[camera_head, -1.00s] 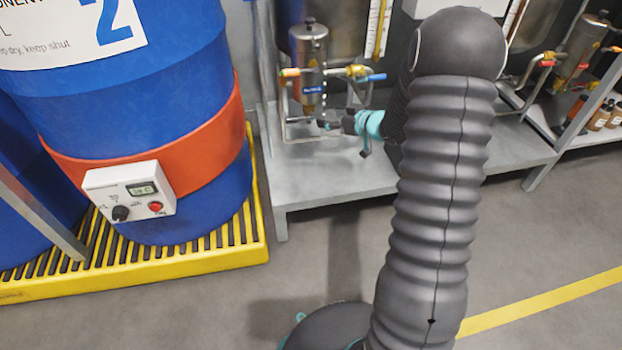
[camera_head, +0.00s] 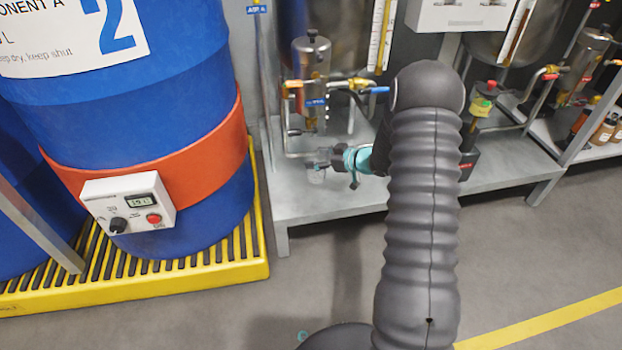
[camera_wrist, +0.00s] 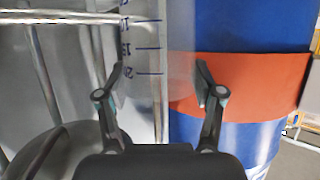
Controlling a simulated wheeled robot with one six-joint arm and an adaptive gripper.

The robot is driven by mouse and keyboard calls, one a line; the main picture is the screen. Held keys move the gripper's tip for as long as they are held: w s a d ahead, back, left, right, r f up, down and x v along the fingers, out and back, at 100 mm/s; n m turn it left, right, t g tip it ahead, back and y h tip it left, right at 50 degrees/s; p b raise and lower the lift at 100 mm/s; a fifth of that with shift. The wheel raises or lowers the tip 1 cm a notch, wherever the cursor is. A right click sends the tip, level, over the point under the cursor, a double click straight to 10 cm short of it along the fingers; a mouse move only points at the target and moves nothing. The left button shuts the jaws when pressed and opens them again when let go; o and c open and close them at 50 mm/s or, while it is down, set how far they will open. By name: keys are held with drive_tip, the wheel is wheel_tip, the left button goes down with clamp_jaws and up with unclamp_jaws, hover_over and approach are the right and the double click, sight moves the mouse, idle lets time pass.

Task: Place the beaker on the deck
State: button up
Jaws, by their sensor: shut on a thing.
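The beaker (camera_head: 317,174) is small and clear, and looks upright at the end of my arm in the head view. My gripper (camera_head: 328,159) is shut on it. In the wrist view the beaker (camera_wrist: 150,95) is a see-through wall with blue graduation marks between the two fingers of my gripper (camera_wrist: 160,82). The deck (camera_head: 335,202) is the grey metal platform under the pipework, and the beaker shows over its front left part. I cannot tell whether the beaker's base touches the deck. Its contents are hard to make out.
A steel sample pot (camera_head: 311,75) with valves and pipes stands behind the beaker. A blue drum (camera_head: 150,110) with an orange band stands on a yellow pallet (camera_head: 215,265) to the left. A red-and-yellow-topped item (camera_head: 482,98) is right of my arm. The deck's front left is bare.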

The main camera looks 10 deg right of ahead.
sight(315, 176)
drive_tip(key=shift+s+a+f, duration=0.8)
drive_tip(key=shift+a+f, duration=0.05)
drive_tip(key=shift+a, duration=0.25)
drive_tip(key=shift+f+b, duration=0.55)
drive_tip(key=shift+f, duration=1.45)
drive_tip(key=shift+f, duration=0.15)
drive_tip(key=o, duration=1.1)
